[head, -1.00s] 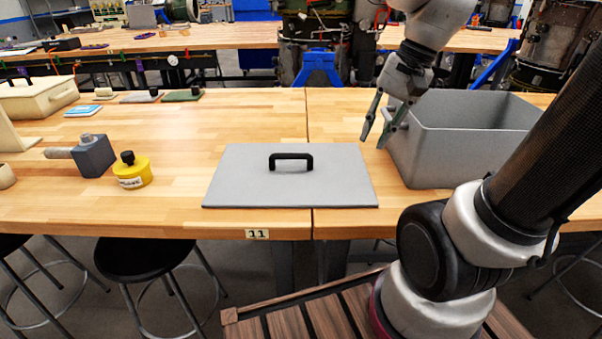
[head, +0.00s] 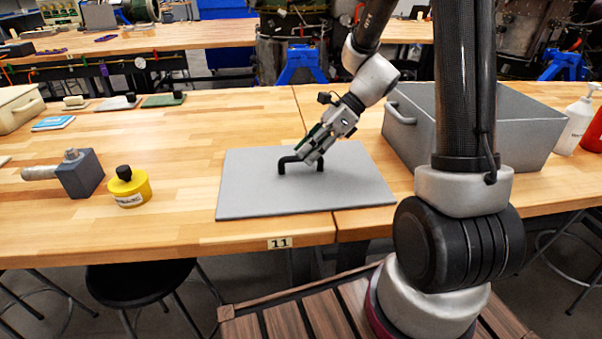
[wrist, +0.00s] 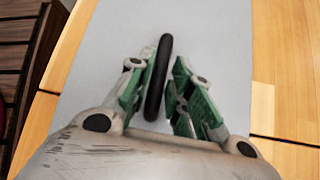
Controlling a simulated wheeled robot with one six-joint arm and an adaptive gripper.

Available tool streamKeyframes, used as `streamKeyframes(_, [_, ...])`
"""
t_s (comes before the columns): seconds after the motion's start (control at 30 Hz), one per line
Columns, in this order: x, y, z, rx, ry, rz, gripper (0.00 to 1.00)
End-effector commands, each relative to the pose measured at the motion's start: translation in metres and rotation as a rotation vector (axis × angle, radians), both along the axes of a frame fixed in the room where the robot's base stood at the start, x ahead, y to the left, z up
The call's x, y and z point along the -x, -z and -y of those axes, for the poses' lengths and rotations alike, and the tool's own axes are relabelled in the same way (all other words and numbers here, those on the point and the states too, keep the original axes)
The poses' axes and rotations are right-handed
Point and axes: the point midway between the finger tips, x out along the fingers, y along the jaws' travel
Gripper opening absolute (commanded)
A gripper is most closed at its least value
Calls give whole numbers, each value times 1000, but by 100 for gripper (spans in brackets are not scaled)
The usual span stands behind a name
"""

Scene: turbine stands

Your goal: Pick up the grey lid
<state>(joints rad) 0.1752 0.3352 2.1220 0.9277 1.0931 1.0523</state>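The grey lid (head: 345,192) lies flat on the wooden table, a thin rectangular plate with a black bar handle (head: 284,167) on top. My gripper (head: 308,155) is at the handle, reaching down from the upper right. In the wrist view the handle (wrist: 158,80) stands between the two green fingers of my gripper (wrist: 156,88). The fingers are apart, with a visible gap on the right side; the left finger is close to the handle, and I cannot tell whether it touches. The grey lid (wrist: 215,40) fills the background there.
A grey open bin (head: 480,130) stands right of the lid. A yellow container (head: 130,190) and a dark hammer-like block (head: 82,175) stand on the left. A white bottle (head: 577,120) is at the far right.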

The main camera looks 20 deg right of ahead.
Motion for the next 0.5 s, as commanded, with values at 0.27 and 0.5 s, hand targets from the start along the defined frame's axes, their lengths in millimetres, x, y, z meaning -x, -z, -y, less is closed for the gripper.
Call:
streamKeyframes(0.27, [0,20,-21,1,-2,0,21])
streamKeyframes(0.5, [0,20,-20,1,-2,0,0])
